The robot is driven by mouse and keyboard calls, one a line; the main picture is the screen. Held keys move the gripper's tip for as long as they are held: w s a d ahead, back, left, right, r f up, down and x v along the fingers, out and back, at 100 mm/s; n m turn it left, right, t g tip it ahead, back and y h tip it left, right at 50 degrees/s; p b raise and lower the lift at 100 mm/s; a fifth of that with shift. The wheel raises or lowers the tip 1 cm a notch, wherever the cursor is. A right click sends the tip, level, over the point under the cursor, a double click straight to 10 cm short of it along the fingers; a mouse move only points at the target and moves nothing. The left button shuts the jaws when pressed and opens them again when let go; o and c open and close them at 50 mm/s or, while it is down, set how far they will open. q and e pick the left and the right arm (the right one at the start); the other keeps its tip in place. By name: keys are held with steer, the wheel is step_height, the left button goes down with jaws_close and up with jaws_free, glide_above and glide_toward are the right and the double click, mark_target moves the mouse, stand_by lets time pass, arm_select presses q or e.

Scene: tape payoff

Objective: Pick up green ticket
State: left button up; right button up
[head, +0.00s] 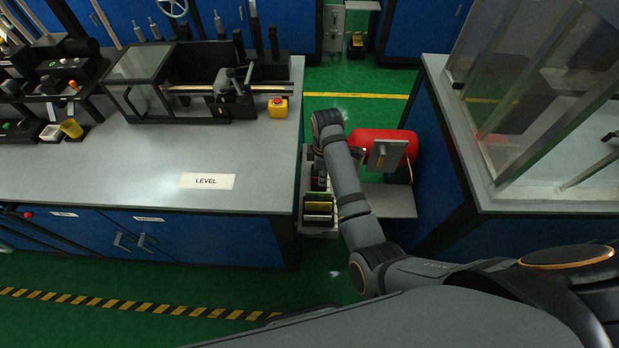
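A small rack (319,230) stands low in the gap between the two benches, just left of my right arm. It holds dark and yellow-green pieces; one yellow-green strip (318,207) may be the green ticket, but it is too small to be sure. My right arm reaches in from the lower right, and its far end bends down beside the rack. My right gripper (319,183) seems to be the dark shape just above the rack, partly hidden by my arm. Its fingers cannot be made out. My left gripper is not in view.
A grey bench (120,180) with a LEVEL label (207,181) and a yellow box with a red button (277,107) fills the left. A bench with clear panels (540,200) bounds the right.

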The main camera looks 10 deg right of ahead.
glide_toward(319, 198)
steer(key=shift+w+d+f+n, duration=0.1)
steer(key=shift+w+f+n, duration=0.05)
steer(key=shift+w+n, duration=0.15)
step_height(319, 198, down, 6)
steer(key=shift+r, duration=0.15)
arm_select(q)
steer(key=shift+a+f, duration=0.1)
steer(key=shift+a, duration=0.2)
arm_select(e)
steer(key=shift+s, duration=0.1)
jaws_close()
